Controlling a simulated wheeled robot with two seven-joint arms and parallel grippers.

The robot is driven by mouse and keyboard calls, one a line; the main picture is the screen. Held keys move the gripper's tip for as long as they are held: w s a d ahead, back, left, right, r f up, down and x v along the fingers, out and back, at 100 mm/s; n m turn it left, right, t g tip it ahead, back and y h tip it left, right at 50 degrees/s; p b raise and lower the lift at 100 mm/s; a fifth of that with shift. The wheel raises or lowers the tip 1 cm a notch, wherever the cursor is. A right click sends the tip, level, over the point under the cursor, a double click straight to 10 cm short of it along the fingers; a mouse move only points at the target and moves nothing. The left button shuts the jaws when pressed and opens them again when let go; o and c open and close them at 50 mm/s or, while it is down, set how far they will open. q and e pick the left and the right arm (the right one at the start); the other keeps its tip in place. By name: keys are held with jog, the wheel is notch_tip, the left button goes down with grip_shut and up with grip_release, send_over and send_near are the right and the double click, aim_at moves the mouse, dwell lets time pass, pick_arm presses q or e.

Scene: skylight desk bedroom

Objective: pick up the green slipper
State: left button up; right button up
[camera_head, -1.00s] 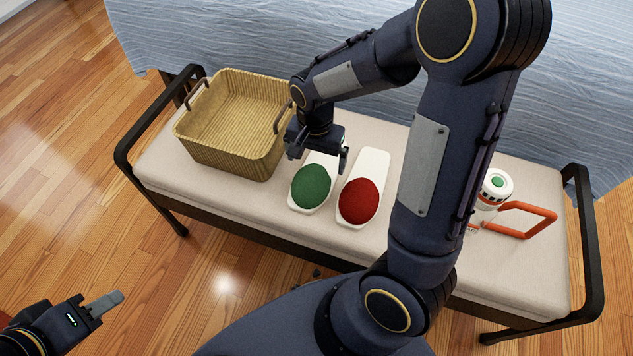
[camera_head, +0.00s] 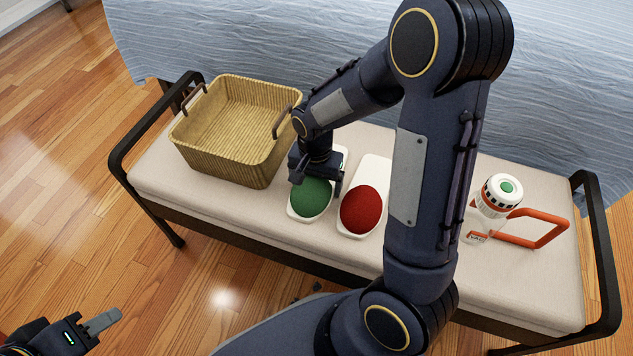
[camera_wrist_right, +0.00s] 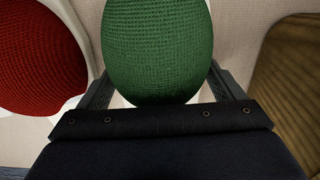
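The green slipper (camera_head: 310,198) lies on the bench beside the red slipper (camera_head: 361,209), both with white soles. My right gripper (camera_head: 316,184) is low over the green slipper, its fingers apart on either side of it. In the right wrist view the green slipper (camera_wrist_right: 158,50) fills the space between the open fingers of my right gripper (camera_wrist_right: 163,92), and the red slipper (camera_wrist_right: 40,58) is at the left. I cannot tell whether the fingers touch the slipper. My left gripper (camera_head: 102,322) is at the lower left above the floor, away from the bench; its opening is unclear.
A wicker basket (camera_head: 222,160) with dark handles stands on the bench (camera_head: 150,180) left of the slippers. A white-topped bottle (camera_head: 497,197) and an orange-handled object (camera_head: 540,230) are at the right end. Dark metal rails (camera_head: 600,260) rise at the bench ends.

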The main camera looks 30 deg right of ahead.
jog(key=shift+c, duration=1.4)
